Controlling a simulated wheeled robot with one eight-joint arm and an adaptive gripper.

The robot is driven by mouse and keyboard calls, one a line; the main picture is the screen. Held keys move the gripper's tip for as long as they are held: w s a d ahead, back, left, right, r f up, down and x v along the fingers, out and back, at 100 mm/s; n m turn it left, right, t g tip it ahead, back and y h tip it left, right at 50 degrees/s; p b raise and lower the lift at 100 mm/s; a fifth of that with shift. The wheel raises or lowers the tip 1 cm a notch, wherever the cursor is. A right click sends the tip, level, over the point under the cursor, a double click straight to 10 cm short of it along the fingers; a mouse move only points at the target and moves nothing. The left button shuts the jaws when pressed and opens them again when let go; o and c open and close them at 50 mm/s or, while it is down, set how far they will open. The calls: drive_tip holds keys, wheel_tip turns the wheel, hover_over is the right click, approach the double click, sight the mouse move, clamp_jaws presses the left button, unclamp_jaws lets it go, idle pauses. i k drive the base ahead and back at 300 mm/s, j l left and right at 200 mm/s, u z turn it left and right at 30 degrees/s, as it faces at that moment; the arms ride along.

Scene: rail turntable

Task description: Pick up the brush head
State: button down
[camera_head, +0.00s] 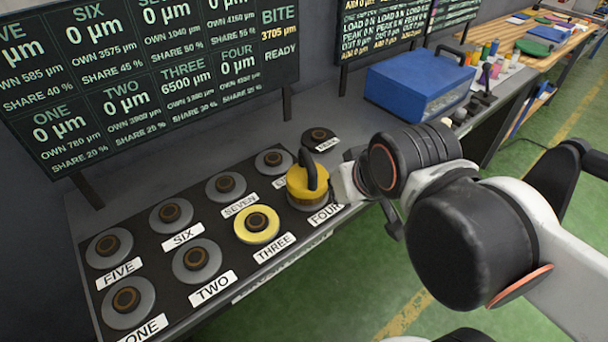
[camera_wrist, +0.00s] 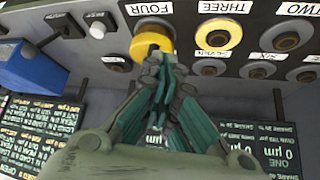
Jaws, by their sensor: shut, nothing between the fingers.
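The brush head (camera_head: 303,188) looks to be the yellow cap with a black upright loop handle and a tan lower rim. It sits on the round pad labelled FOUR in the head view. In the wrist view the brush head (camera_wrist: 141,45) is just beyond my fingertips, which cover part of it. My gripper (camera_head: 341,184) is just right of the brush head in the head view. My gripper's fingers (camera_wrist: 158,62) are shut and empty, close to the handle. I cannot tell whether they touch it.
Several round grey pads with dark hubs stand on the black panel. Pad THREE (camera_head: 257,224) has a yellow ring. Pad PARK is partly seen behind the brush head. A blue box (camera_head: 418,82) stands at the back right. Display boards (camera_head: 140,75) rise behind the panel.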

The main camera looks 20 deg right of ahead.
sight(307, 184)
drive_tip(key=u, duration=0.3)
drive_tip(key=k+l+u, duration=0.1)
drive_tip(key=l+u, duration=0.2)
drive_tip(key=k+l+u, duration=0.35)
drive_tip(key=l+u, duration=0.2)
drive_tip(key=k+l, duration=0.25)
drive_tip(key=l, duration=0.15)
drive_tip(key=k+l+u, duration=0.1)
drive_tip(key=k+l, duration=0.15)
drive_tip(key=l, duration=0.15)
drive_tip(key=k+l, duration=0.25)
drive_tip(key=l, duration=0.1)
